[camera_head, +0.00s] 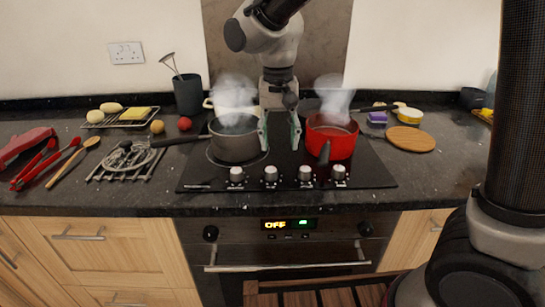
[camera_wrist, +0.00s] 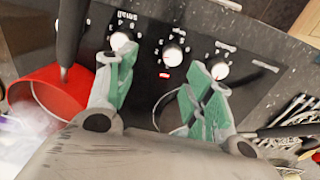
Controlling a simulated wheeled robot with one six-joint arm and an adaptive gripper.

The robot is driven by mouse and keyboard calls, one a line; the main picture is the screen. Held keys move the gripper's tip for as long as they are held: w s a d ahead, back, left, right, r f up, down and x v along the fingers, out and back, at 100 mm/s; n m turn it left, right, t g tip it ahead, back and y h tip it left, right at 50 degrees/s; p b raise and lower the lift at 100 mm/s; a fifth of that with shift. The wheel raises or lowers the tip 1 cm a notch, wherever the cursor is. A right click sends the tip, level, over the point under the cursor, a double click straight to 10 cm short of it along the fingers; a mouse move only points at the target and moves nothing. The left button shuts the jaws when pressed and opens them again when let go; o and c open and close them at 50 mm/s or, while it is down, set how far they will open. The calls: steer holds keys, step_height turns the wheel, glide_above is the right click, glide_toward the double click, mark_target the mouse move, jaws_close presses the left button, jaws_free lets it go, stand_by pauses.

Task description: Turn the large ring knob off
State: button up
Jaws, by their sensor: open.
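Several silver knobs line the front of the black hob (camera_head: 375,178): far left (camera_head: 236,175), second (camera_head: 270,175), third (camera_head: 305,174) and far right (camera_head: 339,172). I cannot read which one is the large ring knob. My gripper (camera_head: 279,135) points down over the hob, open and empty, behind the knob row and between the pots. In the wrist view the open fingers (camera_wrist: 162,78) show near three knobs: left (camera_wrist: 119,40), middle (camera_wrist: 173,54) and right (camera_wrist: 219,70). A small red mark shows near the middle one. Neither finger clearly touches a knob.
A grey pot (camera_head: 236,145) steams left of my gripper, and a red pan (camera_head: 333,140) steams to the right, its handle reaching forward near the right-hand knobs. Utensils and a wire rack (camera_head: 125,160) lie at left; a round board (camera_head: 410,139) at right.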

mark_target(270, 169)
steer(key=shift+w+a+f, duration=0.25)
steer(key=shift+a+f, duration=0.7)
steer(key=shift+a, duration=0.3)
steer(key=f, duration=0.7)
steer(key=shift+d+f, duration=0.2)
steer(key=shift+c, duration=0.2)
steer(key=c, duration=1)
